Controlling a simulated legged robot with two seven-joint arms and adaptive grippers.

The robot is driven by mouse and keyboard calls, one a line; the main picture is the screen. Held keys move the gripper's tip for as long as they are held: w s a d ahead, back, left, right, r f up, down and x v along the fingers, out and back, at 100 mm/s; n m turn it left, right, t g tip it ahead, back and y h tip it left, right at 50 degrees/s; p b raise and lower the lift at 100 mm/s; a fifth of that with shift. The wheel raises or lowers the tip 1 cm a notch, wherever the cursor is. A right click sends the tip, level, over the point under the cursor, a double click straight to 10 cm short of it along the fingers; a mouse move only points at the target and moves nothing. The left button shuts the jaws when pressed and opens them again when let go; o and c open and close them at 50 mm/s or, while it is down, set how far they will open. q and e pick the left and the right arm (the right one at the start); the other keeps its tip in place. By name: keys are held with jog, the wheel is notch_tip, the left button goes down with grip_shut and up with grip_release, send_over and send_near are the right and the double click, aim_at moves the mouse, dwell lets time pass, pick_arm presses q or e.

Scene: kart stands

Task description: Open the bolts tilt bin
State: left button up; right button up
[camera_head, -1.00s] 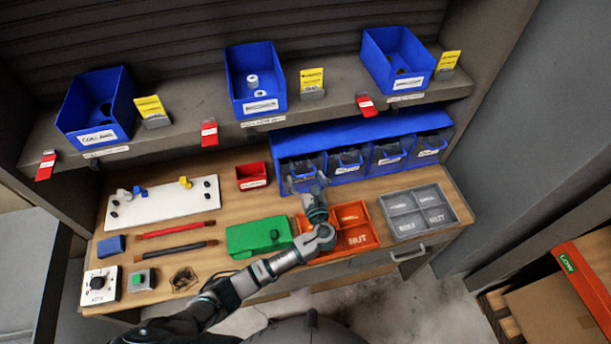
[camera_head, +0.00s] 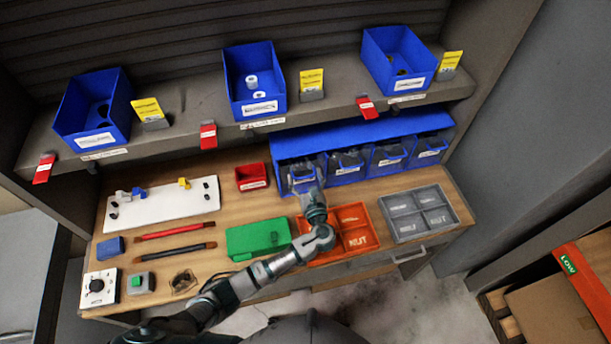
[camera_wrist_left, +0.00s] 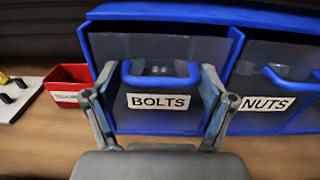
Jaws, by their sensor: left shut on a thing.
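The bolts tilt bin (camera_wrist_left: 160,117) is the leftmost of the dark-fronted bins in the blue cabinet (camera_head: 350,133). It has a blue handle (camera_wrist_left: 160,82) and a white BOLTS label (camera_wrist_left: 158,101). My left gripper (camera_wrist_left: 160,72) has one finger on each side of the handle and is shut on it. In the head view my left gripper (camera_head: 305,184) covers part of this bin. The bin looks upright in its frame; a slight tilt is hard to tell. My right gripper is not in view.
The nuts bin (camera_wrist_left: 262,90) is just right of the bolts bin. A small red bin (camera_head: 252,177) stands left of the cabinet. An orange tray (camera_head: 352,246), a green box (camera_head: 258,238) and a grey tray (camera_head: 420,211) lie in front. A shelf (camera_head: 190,112) overhangs behind.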

pick_arm(q)
jog(key=shift+s+d+f, duration=0.25)
jog(key=shift+s+f, duration=0.15)
jog(key=shift+s, duration=0.3)
jog(key=shift+s+d+f, duration=0.15)
jog(key=shift+s+f, duration=0.15)
jog(key=shift+s, duration=0.2)
jog(key=shift+s+d+f+t, duration=0.15)
jog(key=shift+s+f+t, duration=0.1)
jog(key=shift+s, duration=0.25)
jog(key=shift+s+d+f+t, duration=0.2)
jog(key=shift+s+f, duration=0.1)
jog(key=shift+s, duration=0.2)
jog(key=shift+s+d+f+t, duration=0.15)
jog(key=shift+s+f, duration=0.1)
jog(key=shift+s, duration=0.25)
jog(key=shift+s+d+f, duration=0.25)
jog(key=shift+s+f, duration=0.55)
jog(key=shift+s, duration=0.05)
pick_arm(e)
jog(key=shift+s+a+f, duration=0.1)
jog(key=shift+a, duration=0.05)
pick_arm(q)
jog(key=shift+f, duration=0.1)
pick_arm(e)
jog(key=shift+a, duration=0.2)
